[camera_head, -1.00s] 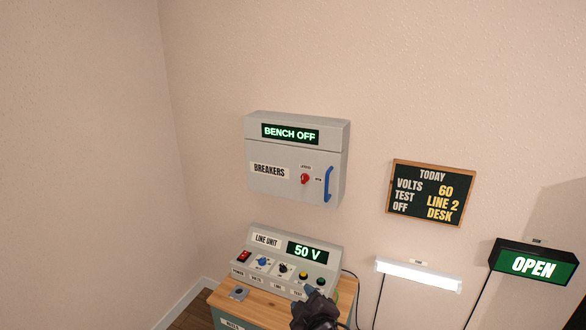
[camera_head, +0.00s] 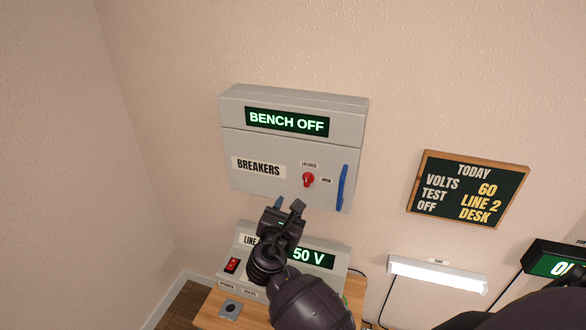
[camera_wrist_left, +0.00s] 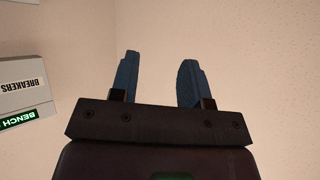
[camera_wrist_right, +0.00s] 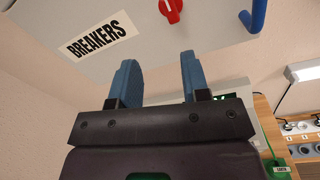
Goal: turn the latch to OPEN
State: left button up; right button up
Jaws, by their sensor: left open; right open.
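The red latch (camera_head: 308,180) is a small knob on the door of the grey breaker box (camera_head: 235,147), between a label above it and an OPEN label to its right. It also shows at the top of the right wrist view (camera_wrist_right: 172,9). My right gripper (camera_head: 288,203) is open and empty, in front of the box's lower edge, below and left of the latch and apart from it. Its two blue fingers show in the right wrist view (camera_wrist_right: 158,75). My left gripper (camera_wrist_left: 158,75) is open and empty, facing bare wall, with the box's edge at the left of its view.
A blue handle (camera_head: 343,187) stands right of the latch on the door. The line unit (camera_head: 240,252) sits on a wooden bench below, partly hidden by my right arm. A chalkboard (camera_head: 468,190) and a lit lamp (camera_head: 437,274) are on the wall to the right.

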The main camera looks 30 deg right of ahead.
aim_at(306, 183)
jog(key=w+d, duration=0.1)
jog(key=d, duration=0.1)
jog(key=w+d+n, duration=0.1)
jog(key=w+d, duration=0.1)
jog(key=d, duration=0.1)
jog(key=w+d+n, duration=0.1)
jog(key=d, duration=0.1)
jog(key=shift+w+d+r+g+h, duration=0.3)
jog(key=shift+h, duration=0.1)
jog(key=shift+w+d, duration=0.3)
jog(key=shift+d, duration=0.1)
pick_arm(q)
jog(key=shift+s+a, duration=0.2)
jog(key=shift+s, duration=0.6)
pick_arm(e)
jog(key=shift+w+d, duration=0.1)
jog(key=c, duration=0.6)
pick_arm(q)
jog(key=shift+s+f, duration=0.1)
jog(key=shift+s, duration=0.05)
